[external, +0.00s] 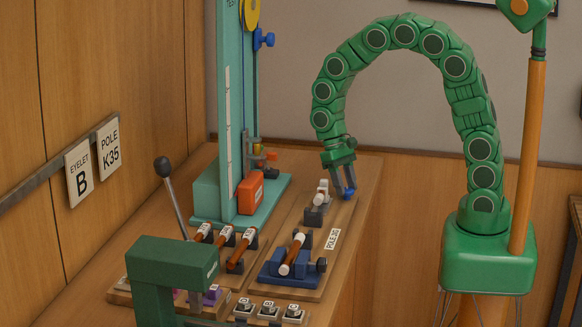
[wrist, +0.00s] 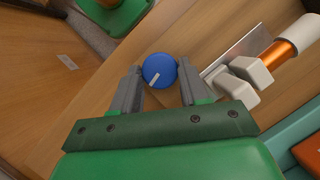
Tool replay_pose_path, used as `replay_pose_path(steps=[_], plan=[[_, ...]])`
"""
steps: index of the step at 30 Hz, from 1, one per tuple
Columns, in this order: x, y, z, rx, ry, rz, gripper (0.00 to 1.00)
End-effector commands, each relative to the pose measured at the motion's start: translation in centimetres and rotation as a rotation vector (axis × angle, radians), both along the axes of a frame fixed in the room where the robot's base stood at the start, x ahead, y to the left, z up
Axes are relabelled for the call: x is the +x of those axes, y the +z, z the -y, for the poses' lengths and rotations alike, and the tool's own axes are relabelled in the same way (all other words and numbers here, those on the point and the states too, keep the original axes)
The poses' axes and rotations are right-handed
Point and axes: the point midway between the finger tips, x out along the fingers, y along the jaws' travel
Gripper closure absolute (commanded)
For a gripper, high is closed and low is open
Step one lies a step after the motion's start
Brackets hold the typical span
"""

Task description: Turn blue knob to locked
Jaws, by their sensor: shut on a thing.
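The blue knob (wrist: 159,70) is round, with a white pointer mark near its edge that slants toward the lower left in the wrist view. It sits between the two fingertips of my gripper (wrist: 158,78), which is shut on it. In the external view, my gripper (external: 343,178) points down at the wooden board, and the knob shows blue at its tips (external: 349,192). Any lock label beside the knob cannot be read.
A grey and white clamp (external: 318,205) stands close to the left of my gripper. A blue vise (external: 285,268) holds a rod in front. A tall teal stand (external: 233,120) rises at the back left, with another blue knob (external: 264,40) up high.

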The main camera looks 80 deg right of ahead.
Motion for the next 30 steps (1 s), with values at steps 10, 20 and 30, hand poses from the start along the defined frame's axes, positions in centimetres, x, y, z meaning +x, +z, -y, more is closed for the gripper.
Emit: replay_pose_path(steps=[10,20,30], plan=[[-0.14,0.01,0.11,0.0,-0.121,-0.002,0.86],[-0.11,0.01,0.09,-0.001,-0.137,-0.002,0.86],[-0.1,0.0,0.09,0.0,-0.136,-0.001,0.32]])
